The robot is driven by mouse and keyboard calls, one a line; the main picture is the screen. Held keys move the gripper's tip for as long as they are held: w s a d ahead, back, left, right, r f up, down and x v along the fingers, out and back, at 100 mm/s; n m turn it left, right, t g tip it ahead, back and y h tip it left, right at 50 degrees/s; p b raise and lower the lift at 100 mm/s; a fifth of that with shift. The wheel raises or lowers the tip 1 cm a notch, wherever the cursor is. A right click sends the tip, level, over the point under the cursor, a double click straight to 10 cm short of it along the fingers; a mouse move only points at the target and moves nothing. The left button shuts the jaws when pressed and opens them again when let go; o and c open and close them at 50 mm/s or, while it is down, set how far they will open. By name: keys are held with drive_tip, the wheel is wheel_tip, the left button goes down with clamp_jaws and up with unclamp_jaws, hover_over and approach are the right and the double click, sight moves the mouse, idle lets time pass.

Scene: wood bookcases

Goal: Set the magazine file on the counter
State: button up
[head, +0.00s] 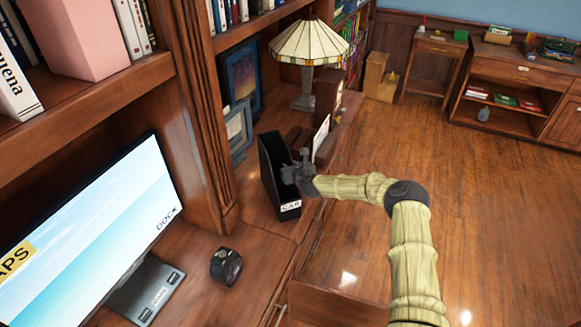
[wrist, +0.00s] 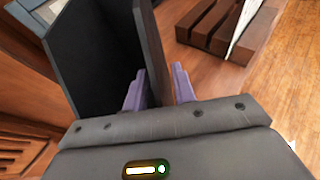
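The black magazine file (head: 270,172) stands upright at the counter (head: 262,200), near its front edge, with a white label low on its near end. It looks to rest on the counter. My gripper (head: 296,170) is at the file's right side wall. In the wrist view, the file (wrist: 88,50) opens towards me, and my gripper's two purple fingers (wrist: 158,88) straddle its right wall, one inside and one outside. A gap shows between the outer finger and the wall, so the gripper looks open. The file's base is hidden in the wrist view.
A stained-glass lamp (head: 310,45), picture frames (head: 238,130) and a dark slatted wooden holder (wrist: 215,30) stand behind the file. A monitor (head: 95,235) and a small black clock-like object (head: 226,266) are at the left. Open floor (head: 480,220) lies to the right.

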drive_tip(key=shift+r, duration=0.1)
drive_tip(key=b+v, duration=0.2)
drive_tip(key=v, duration=1)
idle(0.8)
drive_tip(key=s+n+g, duration=0.6)
drive_tip(key=s+n, duration=0.7)
drive_tip(key=n, duration=0.3)
drive_tip(key=s+d+r+n+g+h, duration=0.1)
drive_tip(key=s+d+r+n+h, duration=0.1)
drive_tip(key=s+d+n, duration=0.3)
drive_tip(key=s+d+r+n+g+h, duration=0.1)
drive_tip(key=s+d+r+n, duration=0.4)
drive_tip(key=s, duration=0.5)
drive_tip(key=s+d+r+n+g+h, duration=0.1)
drive_tip(key=s+d+r+n+h, duration=0.1)
drive_tip(key=s+d+n, duration=0.3)
drive_tip(key=s+d+r, duration=0.1)
drive_tip(key=s, duration=0.1)
drive_tip(key=shift+s+d+r+g+h, duration=0.2)
drive_tip(key=shift+s+r+g+h, duration=0.05)
drive_tip(key=shift+s+g+h, duration=0.05)
